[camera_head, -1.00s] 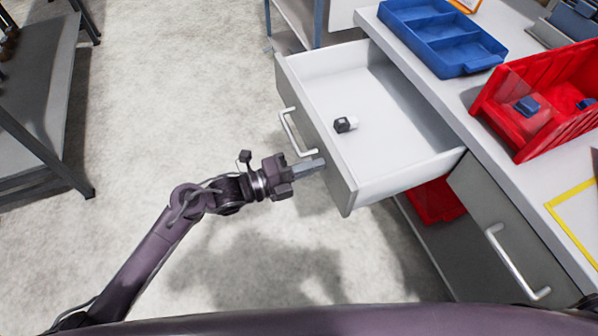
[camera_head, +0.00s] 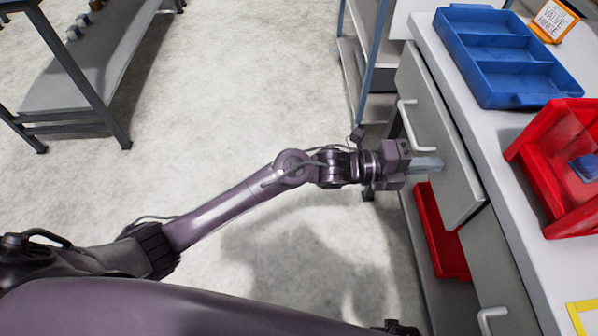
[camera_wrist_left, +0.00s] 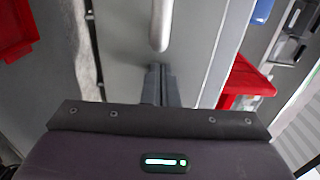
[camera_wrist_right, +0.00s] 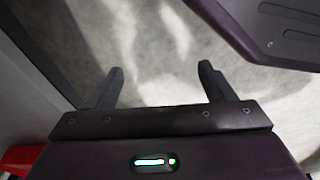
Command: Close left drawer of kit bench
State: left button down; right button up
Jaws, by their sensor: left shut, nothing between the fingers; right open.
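The left drawer (camera_head: 436,120) of the kit bench (camera_head: 455,78) has its grey front close against the bench, under the countertop edge. Its inside is hidden, and I cannot tell whether a small gap is left. Its bar handle (camera_head: 408,126) is on the front. My left gripper (camera_head: 430,164) is shut and empty, its fingertips at the drawer front beside the near end of the handle. The left wrist view shows the fingers (camera_wrist_left: 161,84) against or very near the front (camera_wrist_left: 120,50), just below the handle (camera_wrist_left: 160,25). My right gripper (camera_wrist_right: 160,82) is open and empty above the floor.
A blue divided tray (camera_head: 510,55) and a red bin (camera_head: 560,165) stand on the countertop. Another red bin (camera_head: 440,235) sits low under the drawer. The right drawer's handle (camera_head: 492,320) is at the lower right. Floor (camera_head: 250,110) to the left is clear.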

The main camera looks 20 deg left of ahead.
pick_arm(q)
jog(key=shift+b+x, duration=0.4)
jog(key=shift+x, duration=0.85)
pick_arm(e)
jog(key=shift+w+a+r, duration=0.2)
jog(key=shift+w+r, duration=0.9)
jog(key=shift+r, duration=0.15)
pick_arm(q)
jog(key=shift+r, duration=0.2)
jog(key=shift+a, duration=0.1)
pick_arm(e)
jog(key=shift+s, duration=0.1)
